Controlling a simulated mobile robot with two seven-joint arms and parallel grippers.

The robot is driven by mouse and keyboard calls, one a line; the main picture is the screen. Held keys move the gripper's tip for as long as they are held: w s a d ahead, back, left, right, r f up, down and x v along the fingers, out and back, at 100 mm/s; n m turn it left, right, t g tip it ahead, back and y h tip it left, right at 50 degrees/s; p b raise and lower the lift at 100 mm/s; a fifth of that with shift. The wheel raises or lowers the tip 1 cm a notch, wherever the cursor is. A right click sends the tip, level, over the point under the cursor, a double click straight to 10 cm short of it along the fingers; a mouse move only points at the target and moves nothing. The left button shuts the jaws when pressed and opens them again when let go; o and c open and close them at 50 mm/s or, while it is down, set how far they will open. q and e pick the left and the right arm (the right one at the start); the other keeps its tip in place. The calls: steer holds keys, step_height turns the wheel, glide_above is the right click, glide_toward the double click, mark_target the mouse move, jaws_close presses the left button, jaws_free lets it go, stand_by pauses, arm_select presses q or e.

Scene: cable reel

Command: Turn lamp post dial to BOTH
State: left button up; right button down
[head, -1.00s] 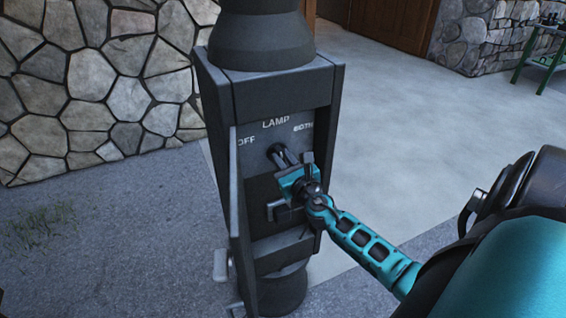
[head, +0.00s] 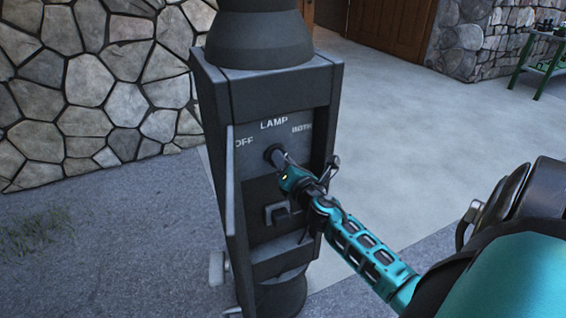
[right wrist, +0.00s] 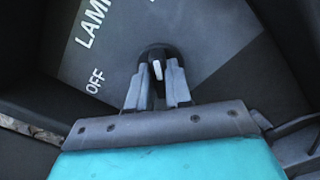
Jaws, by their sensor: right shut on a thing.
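The lamp post (head: 318,95) stands upright in the middle of the head view, with a recessed panel lettered OFF, LAMP and BOTH. The dial (head: 274,152) is a small dark round knob below the lettering. My right gripper (head: 281,160) reaches it from the lower right and is shut on it. In the right wrist view, the two fingers of the right gripper (right wrist: 157,88) lie on either side of the dial (right wrist: 156,56), whose white pointer mark shows between them. I cannot tell which label the pointer faces. My left gripper is not in view.
A hinged cover (head: 232,200) hangs open at the panel's left edge. A square dark fitting (head: 277,215) sits below the dial. A stone wall (head: 90,90) stands behind at left. Paving (head: 430,130) is clear at right, with a green bench (head: 545,65) far off.

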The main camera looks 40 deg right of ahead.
steer(key=shift+f+m, duration=0.1)
steer(key=shift+m, duration=0.9)
steer(key=c, duration=1)
jaws_free()
steer(key=shift+c, duration=0.2)
steer(key=b+v, duration=0.1)
steer(key=v, duration=1.2)
steer(key=shift+d, duration=0.1)
